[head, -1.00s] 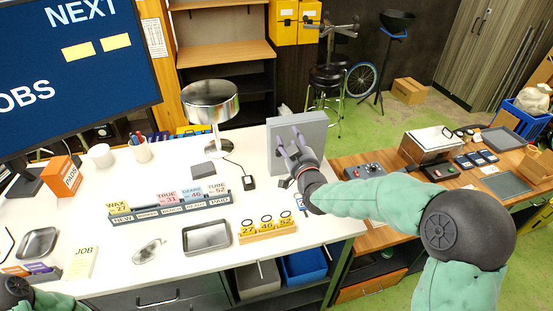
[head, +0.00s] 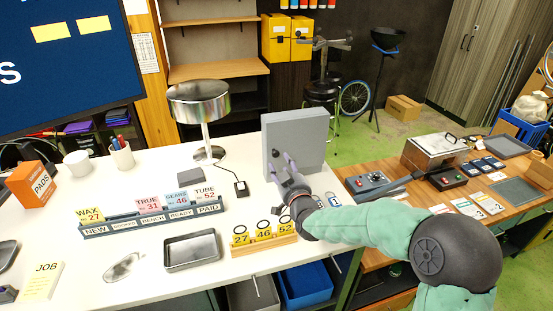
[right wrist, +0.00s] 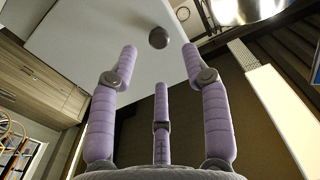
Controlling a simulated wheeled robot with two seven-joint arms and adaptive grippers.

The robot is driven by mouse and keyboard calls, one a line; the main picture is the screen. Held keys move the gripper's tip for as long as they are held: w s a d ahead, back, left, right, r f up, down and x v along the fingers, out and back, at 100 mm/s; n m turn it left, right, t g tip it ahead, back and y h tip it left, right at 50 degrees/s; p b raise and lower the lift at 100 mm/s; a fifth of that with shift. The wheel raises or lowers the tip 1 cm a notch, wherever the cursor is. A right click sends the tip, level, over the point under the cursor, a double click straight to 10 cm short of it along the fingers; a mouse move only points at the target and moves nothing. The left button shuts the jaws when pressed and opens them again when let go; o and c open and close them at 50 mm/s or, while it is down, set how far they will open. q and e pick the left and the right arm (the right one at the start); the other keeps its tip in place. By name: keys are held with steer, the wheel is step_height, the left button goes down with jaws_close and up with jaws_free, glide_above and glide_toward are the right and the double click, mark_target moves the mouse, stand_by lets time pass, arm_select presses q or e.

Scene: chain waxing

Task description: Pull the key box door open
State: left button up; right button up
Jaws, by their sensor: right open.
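The grey key box (head: 310,135) stands upright at the right end of the white bench. Its door looks shut in the head view. My right gripper (head: 280,161) is in front of the door, at its lower left part. In the right wrist view its lilac fingers (right wrist: 158,62) are spread apart, with nothing between them. A round dark knob (right wrist: 158,38) on the pale door panel (right wrist: 90,35) lies just beyond the fingertips, roughly centred between the two outer fingers. I see no finger clearly touching it. My left gripper is not in view.
A card rack (head: 150,220), a metal tray (head: 163,262) and a wooden block with yellow number tags (head: 262,240) lie left of my right arm. A lamp (head: 200,100) stands behind them. A wooden side bench (head: 410,195) is at the right.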

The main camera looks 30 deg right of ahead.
mark_target(276, 154)
steer(key=shift+x, duration=3.2)
steer(key=shift+a, duration=0.1)
jaws_close()
